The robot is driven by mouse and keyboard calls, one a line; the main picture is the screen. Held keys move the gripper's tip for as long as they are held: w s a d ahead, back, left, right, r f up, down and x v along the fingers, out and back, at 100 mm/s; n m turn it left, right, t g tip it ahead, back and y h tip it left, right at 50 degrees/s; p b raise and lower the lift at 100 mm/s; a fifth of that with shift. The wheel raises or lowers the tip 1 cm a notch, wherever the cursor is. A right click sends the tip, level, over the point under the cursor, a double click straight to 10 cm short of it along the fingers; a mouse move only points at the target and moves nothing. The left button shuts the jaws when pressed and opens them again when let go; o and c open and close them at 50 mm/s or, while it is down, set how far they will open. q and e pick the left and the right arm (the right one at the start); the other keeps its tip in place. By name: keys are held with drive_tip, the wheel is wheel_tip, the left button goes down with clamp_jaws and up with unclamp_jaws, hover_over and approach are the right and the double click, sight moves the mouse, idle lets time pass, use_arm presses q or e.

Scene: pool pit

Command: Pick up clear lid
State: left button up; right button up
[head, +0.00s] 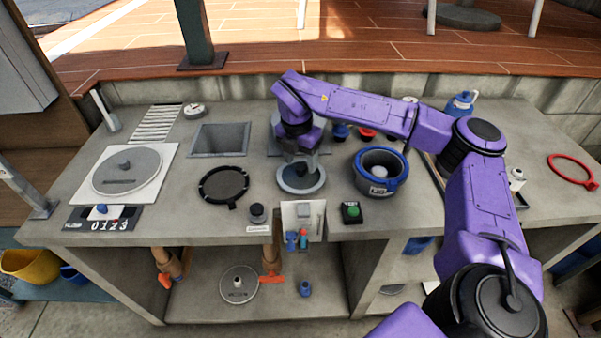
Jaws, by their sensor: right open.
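A round disc with a pale grey rim and a see-through or dark middle (290,186), probably the clear lid, lies on the grey counter near its middle. My right gripper (300,172) points down right over this disc and hides part of it. The gripper is open, and nothing shows held in it. I cannot tell whether its fingertips touch the disc. My left gripper is not in view.
A blue-rimmed pot (397,187) stands right of the disc, and a black-rimmed round plate (205,188) lies left of it. A green button (352,212) and a small white stand (290,216) are at the front edge. A square opening (220,138) is behind.

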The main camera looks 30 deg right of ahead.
sight(301, 167)
wheel_tip(301, 167, down, 2)
drive_tip(key=shift+w+d, duration=0.1)
clamp_jaws()
drive_tip(key=shift+r, duration=0.1)
wheel_tip(301, 167, up, 18)
drive_tip(key=b, duration=0.1)
drive_tip(key=shift+b, duration=0.4)
